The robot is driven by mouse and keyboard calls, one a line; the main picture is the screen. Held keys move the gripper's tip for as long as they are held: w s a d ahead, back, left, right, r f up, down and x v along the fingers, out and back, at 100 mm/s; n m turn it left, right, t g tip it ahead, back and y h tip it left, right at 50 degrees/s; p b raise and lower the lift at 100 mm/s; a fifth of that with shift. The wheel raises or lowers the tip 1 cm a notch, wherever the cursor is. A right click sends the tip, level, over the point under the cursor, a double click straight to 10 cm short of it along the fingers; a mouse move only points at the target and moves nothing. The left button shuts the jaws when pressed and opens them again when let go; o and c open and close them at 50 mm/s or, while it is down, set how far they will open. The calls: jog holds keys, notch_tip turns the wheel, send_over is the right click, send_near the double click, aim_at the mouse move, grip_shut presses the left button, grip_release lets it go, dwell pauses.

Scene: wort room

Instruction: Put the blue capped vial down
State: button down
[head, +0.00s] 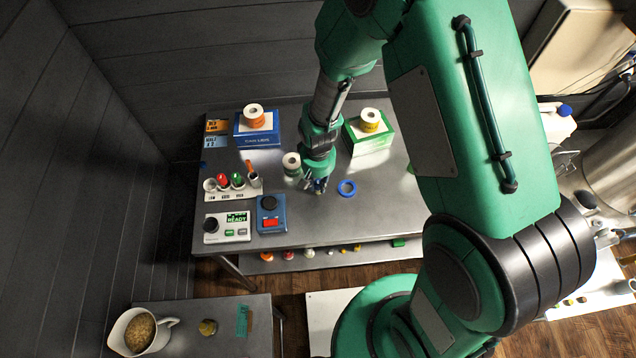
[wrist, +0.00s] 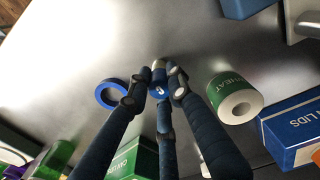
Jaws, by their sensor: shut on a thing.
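The blue capped vial (wrist: 159,76) is between the fingers of my gripper (wrist: 160,88) in the wrist view. Its blue cap shows in the middle, and the fingers close around it from several sides. In the head view my gripper (head: 317,186) is low over the steel table (head: 290,215), between a white-and-green roll and a blue ring. The vial is mostly hidden by the fingers there. I cannot tell whether its base touches the table.
The blue ring (head: 347,188) lies close on the right, and the roll (head: 291,163) stands close on the left. Boxes topped with rolls, blue (head: 257,139) and green (head: 369,145), stand behind. A blue scale (head: 271,218) and a white device (head: 228,229) sit at front left. Table front is clear.

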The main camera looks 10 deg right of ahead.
aim_at(318, 182)
jog(key=shift+f, duration=0.15)
jog(key=c, duration=1.6)
grip_release()
jog(key=shift+o, duration=0.2)
notch_tip(318, 182, up, 12)
jog(key=shift+r, duration=0.2)
